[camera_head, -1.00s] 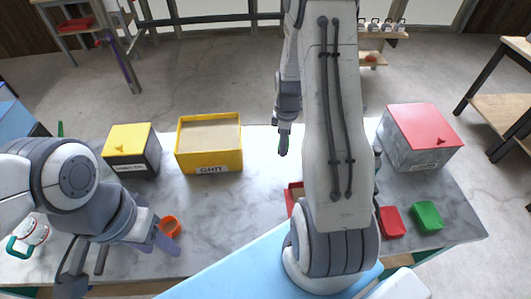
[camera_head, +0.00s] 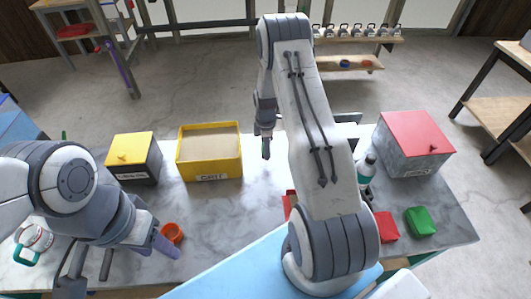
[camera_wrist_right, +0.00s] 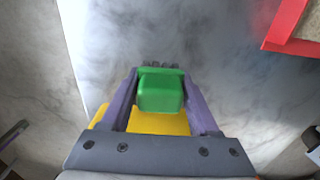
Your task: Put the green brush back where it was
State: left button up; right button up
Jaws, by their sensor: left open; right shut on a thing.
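My right gripper (camera_head: 266,143) is above the middle of the table, right of the yellow bin. It is shut on the green brush (camera_wrist_right: 160,92), which shows as a green block between the purple fingers in the right wrist view. In the head view only a small green tip of the brush (camera_head: 266,152) shows below the gripper. The rest of the brush is hidden. My left gripper (camera_head: 158,243) is open and empty at the front left, close to an orange cup (camera_head: 172,233).
An open yellow bin (camera_head: 211,177), a yellow-lidded box (camera_head: 132,147) and a red-lidded box (camera_head: 415,133) stand along the back. A red tray (camera_head: 289,203) is partly behind my arm. A bottle (camera_head: 367,166), a red item (camera_head: 386,226) and a green item (camera_head: 420,221) are right.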

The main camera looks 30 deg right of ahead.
notch_tip(320, 180, down, 4)
jog(key=shift+r+p, duration=0.1)
jog(key=shift+p, duration=0.65)
jog(key=shift+w, duration=0.1)
jog(key=shift+f, duration=0.2)
jog(key=shift+f+b, duration=0.2)
jog(key=shift+b, duration=0.1)
jog(key=o, duration=1.4)
jog(key=shift+r, duration=0.1)
jog(key=shift+c, duration=0.2)
